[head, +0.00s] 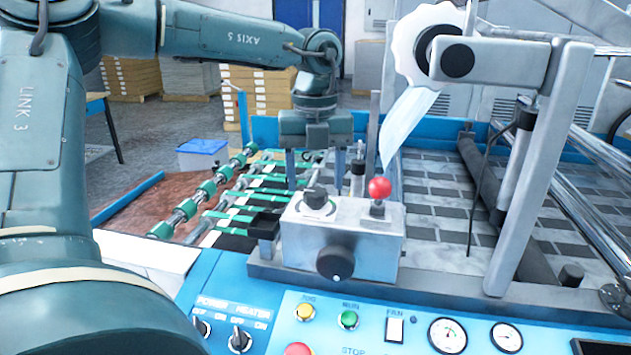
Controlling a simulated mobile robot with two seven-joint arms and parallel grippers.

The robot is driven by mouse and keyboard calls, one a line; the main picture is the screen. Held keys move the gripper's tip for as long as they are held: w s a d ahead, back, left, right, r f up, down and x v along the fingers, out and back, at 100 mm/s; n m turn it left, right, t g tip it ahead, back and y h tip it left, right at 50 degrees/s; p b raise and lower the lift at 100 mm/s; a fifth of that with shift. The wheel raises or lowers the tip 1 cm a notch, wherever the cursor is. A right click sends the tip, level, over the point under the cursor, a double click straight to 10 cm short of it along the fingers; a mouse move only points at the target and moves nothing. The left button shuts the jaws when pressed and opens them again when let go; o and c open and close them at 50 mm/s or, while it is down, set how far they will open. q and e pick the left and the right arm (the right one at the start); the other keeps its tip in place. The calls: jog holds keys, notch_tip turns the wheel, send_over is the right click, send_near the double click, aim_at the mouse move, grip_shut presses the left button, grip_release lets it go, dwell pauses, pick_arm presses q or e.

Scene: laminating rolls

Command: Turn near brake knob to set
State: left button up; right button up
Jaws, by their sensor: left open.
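A black round knob (458,61) sits on the near end of the film roll's grey arm (510,65), at the upper right. The pictures do not label it, so I cannot tell for sure that it is the brake knob. A grey control box (300,240) in the middle carries a black knob on top (318,203), another on its front (336,263) and a red ball-topped lever (380,188). My left gripper (315,180) points down with its fingers apart and empty, above and apparently behind the box. The box may hide the fingertips. My right gripper is not in view.
A white film roll (408,45) hangs at upper right with a strip of film (408,122) trailing down. A blue panel (265,310) with switches, buttons and gauges spans the front. Green-banded rollers (205,190) lie left. A slanted grey bar (530,170) stands right.

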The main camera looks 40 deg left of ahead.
pick_arm(q)
jog(key=shift+f, duration=0.9)
jog(key=shift+c, duration=0.2)
jog(key=c, duration=1)
jog(key=shift+o, duration=0.2)
jog(key=shift+m, duration=0.4)
jog(key=m+b, duration=0.1)
jog(key=m, duration=0.3)
jog(key=shift+m+b, duration=0.3)
jog(key=shift+m, duration=0.1)
jog(key=m, duration=1)
jog(key=shift+m, duration=0.4)
jog(key=m, duration=0.5)
jog(key=shift+m+p, duration=0.3)
jog(key=shift+p, duration=0.1)
